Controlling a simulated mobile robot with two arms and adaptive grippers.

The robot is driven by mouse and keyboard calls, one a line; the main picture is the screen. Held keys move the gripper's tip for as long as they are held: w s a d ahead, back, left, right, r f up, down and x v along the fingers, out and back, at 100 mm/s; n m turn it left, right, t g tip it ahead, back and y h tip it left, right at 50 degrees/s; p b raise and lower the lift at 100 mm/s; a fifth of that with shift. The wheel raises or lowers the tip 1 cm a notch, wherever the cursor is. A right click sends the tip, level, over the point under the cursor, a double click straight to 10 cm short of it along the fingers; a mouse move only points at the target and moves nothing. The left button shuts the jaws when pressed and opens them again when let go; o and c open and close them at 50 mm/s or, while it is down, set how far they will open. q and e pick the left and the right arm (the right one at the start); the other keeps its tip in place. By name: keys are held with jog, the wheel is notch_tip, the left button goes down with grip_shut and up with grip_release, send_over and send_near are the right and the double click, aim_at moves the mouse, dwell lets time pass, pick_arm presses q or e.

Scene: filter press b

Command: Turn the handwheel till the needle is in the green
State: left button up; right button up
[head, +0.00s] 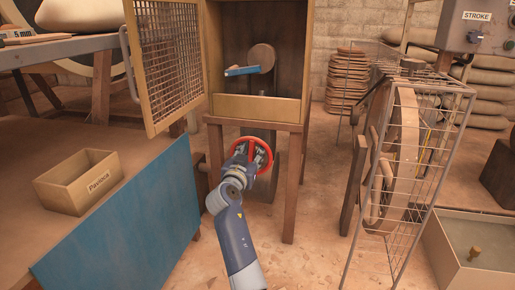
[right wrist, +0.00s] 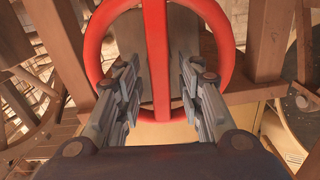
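The red handwheel (head: 269,156) is mounted low on the front of the wooden press frame in the head view. Its rim and one straight spoke fill the upper middle of the right wrist view (right wrist: 157,45). My right gripper (head: 249,149) is at the wheel and covers part of it in the head view. In the right wrist view its fingers (right wrist: 158,70) stand apart on either side of the spoke, with gaps on both sides. I cannot tell whether a finger touches the rim. No needle or green zone can be made out. My left gripper is not in view.
A wooden cabinet (head: 256,107) with an open mesh door (head: 166,60) stands above the wheel. A blue panel (head: 120,222) and a box marked Pavlova (head: 78,181) are at left. A wire cage (head: 413,160) stands at right. Sandy floor lies between.

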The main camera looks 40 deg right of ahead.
jog(key=shift+w, duration=0.1)
jog(key=shift+d, duration=0.1)
grip_shut()
jog(key=shift+r, duration=0.1)
